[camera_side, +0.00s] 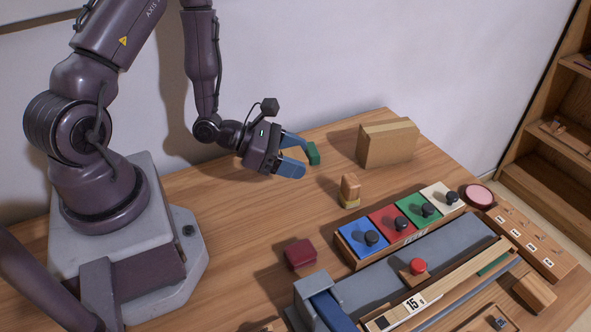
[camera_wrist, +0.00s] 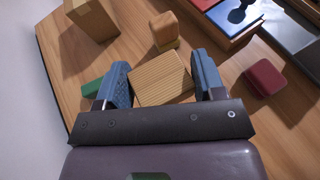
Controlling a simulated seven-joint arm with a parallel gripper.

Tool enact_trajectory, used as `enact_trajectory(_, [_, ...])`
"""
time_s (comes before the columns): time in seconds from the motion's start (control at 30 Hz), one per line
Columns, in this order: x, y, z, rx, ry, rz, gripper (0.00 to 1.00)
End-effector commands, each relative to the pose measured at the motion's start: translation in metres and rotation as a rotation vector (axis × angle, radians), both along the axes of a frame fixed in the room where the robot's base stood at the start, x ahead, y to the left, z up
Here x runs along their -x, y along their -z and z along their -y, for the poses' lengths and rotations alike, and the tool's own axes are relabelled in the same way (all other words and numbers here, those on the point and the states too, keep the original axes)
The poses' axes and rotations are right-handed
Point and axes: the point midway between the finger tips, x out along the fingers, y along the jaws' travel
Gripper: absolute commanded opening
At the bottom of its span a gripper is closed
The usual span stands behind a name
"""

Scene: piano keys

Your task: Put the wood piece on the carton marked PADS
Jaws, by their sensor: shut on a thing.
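My gripper (camera_side: 294,154) is at the left of the table's middle, above the wood top, with its blue fingers shut on the wood piece. In the wrist view, the wood piece (camera_wrist: 161,79) is a pale, striped block between the two fingers (camera_wrist: 161,84); its near end is hidden by the gripper. A brown box like a carton (camera_side: 386,143) stands at the back of the table, right of my gripper and apart from it. It also shows in the wrist view (camera_wrist: 92,18). I can read no PADS mark on it.
A green block (camera_side: 313,153) is just beyond my fingertips. A dark red block (camera_side: 300,254) lies in front. Bare table lies left of the carton.

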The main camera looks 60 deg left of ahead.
Motion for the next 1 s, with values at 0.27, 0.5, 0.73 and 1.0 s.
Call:
enact_trajectory(0.27, [-0.005, -0.019, 0.004, -0.003, 0.021, 0.004, 0.4])
enact_trajectory(0.5, [-0.064, -0.081, 0.005, -0.013, 0.071, 0.019, 0.4])
enact_trajectory(0.73, [-0.116, -0.144, 0.0, -0.005, -0.035, 0.01, 0.4])
enact_trajectory(1.0, [-0.133, -0.133, -0.011, 0.002, -0.131, -0.001, 0.4])
